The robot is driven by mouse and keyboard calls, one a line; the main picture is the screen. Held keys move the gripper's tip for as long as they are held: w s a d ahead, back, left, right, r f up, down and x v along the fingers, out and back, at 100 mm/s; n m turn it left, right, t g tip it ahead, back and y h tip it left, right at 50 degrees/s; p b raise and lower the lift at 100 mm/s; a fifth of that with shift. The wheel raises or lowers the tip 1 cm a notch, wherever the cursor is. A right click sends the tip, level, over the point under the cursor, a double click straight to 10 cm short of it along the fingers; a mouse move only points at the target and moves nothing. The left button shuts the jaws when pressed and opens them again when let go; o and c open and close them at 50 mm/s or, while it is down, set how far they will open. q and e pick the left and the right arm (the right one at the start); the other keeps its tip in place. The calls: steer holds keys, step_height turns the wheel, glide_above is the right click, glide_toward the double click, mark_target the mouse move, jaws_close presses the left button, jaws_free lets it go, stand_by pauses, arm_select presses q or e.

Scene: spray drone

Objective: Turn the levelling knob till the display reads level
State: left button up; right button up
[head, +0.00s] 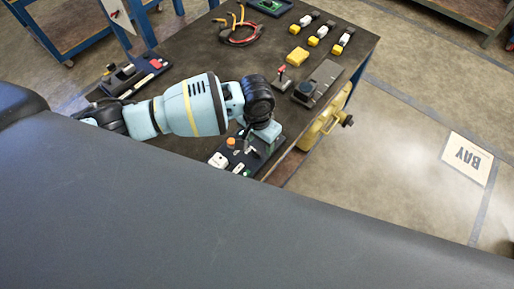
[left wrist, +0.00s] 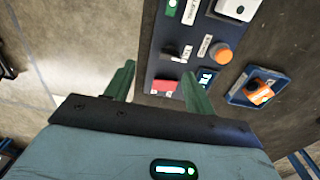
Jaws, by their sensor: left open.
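A dark control panel (left wrist: 153,62) lies on the table; it also shows in the head view (head: 215,150). In the left wrist view it carries a round orange knob (left wrist: 222,53), a black knob or lever (left wrist: 172,52), a red part (left wrist: 164,86) and a small blue-lit window (left wrist: 206,77), perhaps the display. Its reading is too small to make out. Labels are unreadable, so I cannot tell which knob is for levelling. My right gripper is not in view.
An orange switch on a blue base (left wrist: 260,94) sits beside the panel. Open floor lies to the right.

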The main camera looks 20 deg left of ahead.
mark_target(256, 151)
arm_select(q)
steer(key=shift+w+a+r+y, duration=0.35)
steer(key=shift+a+r, duration=0.1)
steer(key=shift+a, duration=0.2)
step_height(256, 151, down, 6)
steer(key=shift+f+b, duration=0.15)
steer(key=shift+b, duration=0.4)
steer(key=shift+f, duration=0.75)
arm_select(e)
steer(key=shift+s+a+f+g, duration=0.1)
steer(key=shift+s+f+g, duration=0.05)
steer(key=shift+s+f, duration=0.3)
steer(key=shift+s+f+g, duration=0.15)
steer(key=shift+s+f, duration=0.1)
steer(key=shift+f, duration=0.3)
arm_select(q)
steer(key=c, duration=1)
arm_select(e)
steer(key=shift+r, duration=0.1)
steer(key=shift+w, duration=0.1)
